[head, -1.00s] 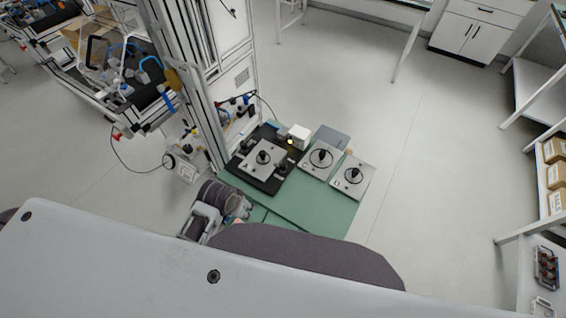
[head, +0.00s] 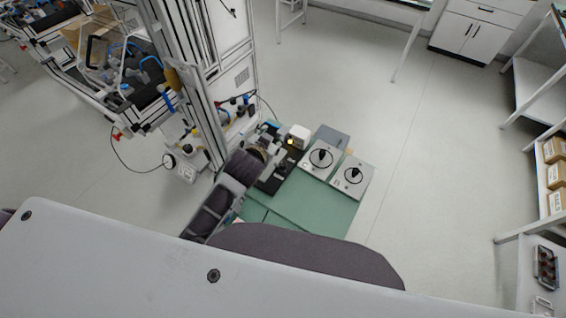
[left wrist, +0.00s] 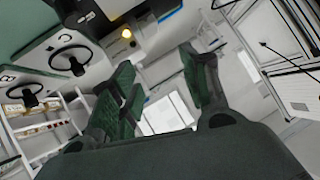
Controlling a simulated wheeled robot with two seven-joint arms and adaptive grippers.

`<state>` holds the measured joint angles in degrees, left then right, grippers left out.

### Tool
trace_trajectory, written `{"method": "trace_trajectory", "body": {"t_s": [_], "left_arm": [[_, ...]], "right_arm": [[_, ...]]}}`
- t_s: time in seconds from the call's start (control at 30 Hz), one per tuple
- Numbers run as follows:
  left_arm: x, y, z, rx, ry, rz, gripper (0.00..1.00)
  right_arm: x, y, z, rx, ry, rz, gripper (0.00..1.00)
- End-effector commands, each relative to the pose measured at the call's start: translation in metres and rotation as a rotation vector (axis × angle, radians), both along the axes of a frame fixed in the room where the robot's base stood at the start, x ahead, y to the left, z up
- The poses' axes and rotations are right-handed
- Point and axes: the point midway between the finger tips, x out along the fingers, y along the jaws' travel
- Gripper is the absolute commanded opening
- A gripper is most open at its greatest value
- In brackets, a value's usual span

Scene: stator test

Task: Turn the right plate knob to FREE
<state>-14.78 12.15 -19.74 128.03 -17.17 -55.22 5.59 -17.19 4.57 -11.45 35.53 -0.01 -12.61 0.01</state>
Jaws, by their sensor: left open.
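Two pale plates stand side by side on the green mat (head: 320,205) in the head view. The right plate (head: 366,169) carries a black knob (head: 353,175); its marking is too small to read. The middle plate (head: 333,150) has a similar black knob (head: 321,157). Two such knobs also show at the left of the left wrist view, a nearer one (left wrist: 72,60) and a farther one (left wrist: 25,93). My left gripper (left wrist: 157,60) is open and empty, apart from both knobs. In the head view my left arm covers the left plate on the black base (head: 272,186). My right gripper is out of view.
A white box with a lit yellow lamp (head: 291,141) stands behind the black base; the lamp also shows in the left wrist view (left wrist: 126,33). A grey flat box (head: 331,135) lies behind the middle plate. A tall metal frame (head: 188,80) rises at the left.

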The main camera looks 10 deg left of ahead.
Motion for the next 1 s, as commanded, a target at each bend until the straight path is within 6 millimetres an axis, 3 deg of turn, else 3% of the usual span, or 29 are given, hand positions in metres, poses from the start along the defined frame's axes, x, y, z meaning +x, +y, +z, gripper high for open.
{"method": "trace_trajectory", "body": {"t_s": [0.2, 0.5, 0.73, 1.0], "left_arm": [[0.034, -0.032, 0.059, 0.039, -0.229, -0.09, 0.46], [0.056, -0.085, 0.137, 0.091, -0.527, -0.24, 0.46], [0.054, -0.129, 0.19, 0.139, -0.742, -0.377, 0.46], [0.035, -0.183, 0.238, 0.205, -0.975, -0.566, 0.46]], "right_arm": [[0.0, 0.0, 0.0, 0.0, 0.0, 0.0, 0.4], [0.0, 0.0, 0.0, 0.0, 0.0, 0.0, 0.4], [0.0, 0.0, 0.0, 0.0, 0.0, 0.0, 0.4], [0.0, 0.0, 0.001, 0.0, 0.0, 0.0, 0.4]]}}
